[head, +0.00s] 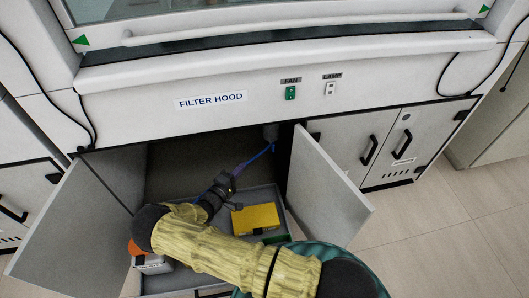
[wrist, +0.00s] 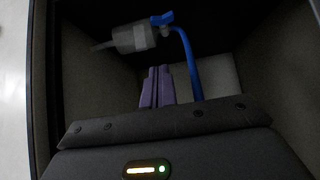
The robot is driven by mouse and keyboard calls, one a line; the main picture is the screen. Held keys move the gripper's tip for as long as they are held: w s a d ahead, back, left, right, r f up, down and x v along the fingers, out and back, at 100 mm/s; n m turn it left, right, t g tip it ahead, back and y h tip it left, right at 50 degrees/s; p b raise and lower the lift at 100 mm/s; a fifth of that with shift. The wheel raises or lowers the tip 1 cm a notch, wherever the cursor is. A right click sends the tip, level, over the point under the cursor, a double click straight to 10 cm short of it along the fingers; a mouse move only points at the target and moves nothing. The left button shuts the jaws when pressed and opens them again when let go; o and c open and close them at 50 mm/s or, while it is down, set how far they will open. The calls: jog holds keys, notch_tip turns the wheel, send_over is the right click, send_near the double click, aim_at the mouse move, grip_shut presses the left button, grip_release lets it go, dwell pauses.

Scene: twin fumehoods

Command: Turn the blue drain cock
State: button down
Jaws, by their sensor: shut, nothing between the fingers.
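The blue drain cock (wrist: 162,19) shows at the top of the wrist view, on a grey cylindrical fitting (wrist: 134,38). A blue hose (wrist: 188,62) curves down from beside it. In the head view the grey fitting (head: 271,132) hangs at the top of the open cabinet, with blue hose (head: 256,157) below it. My gripper (wrist: 156,70) has its purple fingers together and empty. They point into the cabinet, below the cock in the wrist picture and apart from it. In the head view my gripper (head: 236,171) is inside the cabinet opening; its fingertips are hard to make out.
The open cabinet doors (head: 75,225) and (head: 328,190) flank my arm on both sides. A grey tray (head: 283,205) sits low in the cabinet, with a yellow box (head: 256,218) in it. An orange-topped item (head: 133,248) is at lower left. Closed cabinets (head: 390,150) stand right.

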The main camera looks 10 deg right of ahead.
jog(key=shift+d, duration=0.1)
jog(key=b, duration=0.4)
send_near(271, 143)
jog(key=x, duration=0.4)
jog(key=shift+w+d+r, duration=0.15)
jog(key=shift+d+r, duration=0.3)
jog(key=shift+d, duration=0.1)
jog(key=shift+r+p, duration=0.1)
jog(key=shift+p, duration=0.25)
